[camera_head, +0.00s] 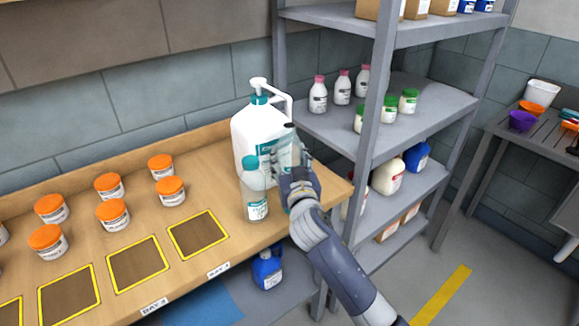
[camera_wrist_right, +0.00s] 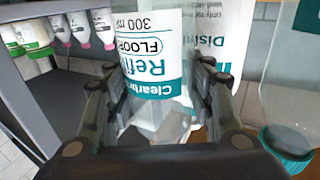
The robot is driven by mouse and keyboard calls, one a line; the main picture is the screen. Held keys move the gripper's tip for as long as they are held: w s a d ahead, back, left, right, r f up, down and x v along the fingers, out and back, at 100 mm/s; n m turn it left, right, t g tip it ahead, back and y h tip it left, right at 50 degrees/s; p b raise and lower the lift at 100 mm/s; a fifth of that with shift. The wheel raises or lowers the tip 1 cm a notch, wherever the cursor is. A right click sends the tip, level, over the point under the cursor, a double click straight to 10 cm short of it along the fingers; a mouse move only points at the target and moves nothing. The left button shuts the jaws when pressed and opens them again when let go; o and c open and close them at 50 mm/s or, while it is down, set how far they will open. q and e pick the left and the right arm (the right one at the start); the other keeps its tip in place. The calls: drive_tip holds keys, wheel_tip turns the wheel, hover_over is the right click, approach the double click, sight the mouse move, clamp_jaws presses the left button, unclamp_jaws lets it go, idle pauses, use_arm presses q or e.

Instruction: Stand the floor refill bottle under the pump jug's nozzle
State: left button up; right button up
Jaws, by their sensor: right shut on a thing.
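The white pump jug (camera_head: 247,135) stands on the bench, with a teal collar and a white pump whose nozzle (camera_head: 289,103) points to the right. My right gripper (camera_head: 292,170) is shut on the floor refill bottle (camera_head: 289,148), a clear bottle with a dark top just below the nozzle. In the right wrist view the floor refill bottle (camera_wrist_right: 155,60) sits between the fingers, its label reading "Refill", "FLOOR" and "300 ml". Its base is hidden, so I cannot tell if it touches the bench. My left gripper is not in view.
A second clear bottle with a teal cap (camera_head: 256,192) stands on the bench in front of the jug, close to my right gripper. Several orange-lidded jars (camera_head: 112,212) stand to the left. A grey shelf unit (camera_head: 385,130) rises close on the right.

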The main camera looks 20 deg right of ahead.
sight(289, 170)
wheel_tip(289, 170, down, 2)
drive_tip(key=shift+s+f, duration=0.1)
drive_tip(key=shift+f, duration=0.15)
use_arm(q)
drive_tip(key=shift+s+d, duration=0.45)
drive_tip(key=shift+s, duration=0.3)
use_arm(e)
drive_tip(key=shift+f, duration=0.1)
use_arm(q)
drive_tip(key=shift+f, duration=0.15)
use_arm(e)
drive_tip(key=shift+f, duration=0.1)
drive_tip(key=shift+f+b, duration=0.4)
drive_tip(key=shift+b, duration=0.1)
drive_tip(key=o, duration=1)
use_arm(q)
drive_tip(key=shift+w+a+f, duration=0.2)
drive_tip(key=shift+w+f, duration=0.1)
use_arm(e)
drive_tip(key=shift+o, duration=0.2)
drive_tip(key=shift+r, duration=0.1)
